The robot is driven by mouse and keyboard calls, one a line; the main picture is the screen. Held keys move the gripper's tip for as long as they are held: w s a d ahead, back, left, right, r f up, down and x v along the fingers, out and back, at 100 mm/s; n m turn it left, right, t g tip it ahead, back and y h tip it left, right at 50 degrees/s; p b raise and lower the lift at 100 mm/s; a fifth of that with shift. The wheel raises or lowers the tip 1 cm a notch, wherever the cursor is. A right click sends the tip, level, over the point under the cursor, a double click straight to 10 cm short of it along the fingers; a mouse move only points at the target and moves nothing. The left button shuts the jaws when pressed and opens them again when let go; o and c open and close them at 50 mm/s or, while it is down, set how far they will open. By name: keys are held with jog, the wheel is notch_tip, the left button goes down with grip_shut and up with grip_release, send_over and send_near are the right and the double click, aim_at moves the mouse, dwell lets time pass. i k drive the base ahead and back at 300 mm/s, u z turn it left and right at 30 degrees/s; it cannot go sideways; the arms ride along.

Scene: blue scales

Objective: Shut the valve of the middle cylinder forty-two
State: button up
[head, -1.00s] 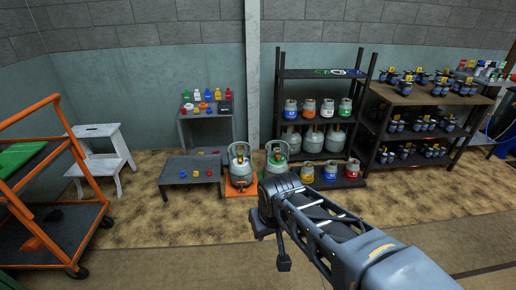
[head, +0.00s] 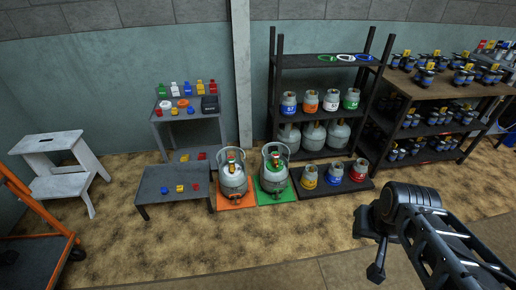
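Several gas cylinders stand ahead, and I cannot make out which is number forty-two. Two grey ones with handle collars, the left one (head: 233,181) on an orange mat and the right one (head: 273,177) on a green mat, stand on the floor. Smaller ones with yellow (head: 309,177), blue (head: 334,174) and red (head: 358,171) bands stand in a row on a dark low base. More stand on the rack shelves. Valve positions are too small to tell. My gripper (head: 376,270) is at the lower right, in front of and apart from the cylinders; its fingers are not clear.
A dark rack (head: 322,71) stands behind the cylinders, with a loaded shelf unit (head: 462,93) to its right. A low dark table (head: 160,199), a small shelf (head: 205,128), a white step stool (head: 58,165) and an orange trolley (head: 57,249) stand left. Front floor is clear.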

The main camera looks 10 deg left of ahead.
aim_at(230, 159)
jog(key=z, duration=0.1)
jog(key=i, duration=0.85)
jog(key=u, duration=0.85)
jog(key=i, duration=0.75)
jog(key=u, duration=1.1)
jog(key=i, duration=0.6)
jog(key=u, duration=0.05)
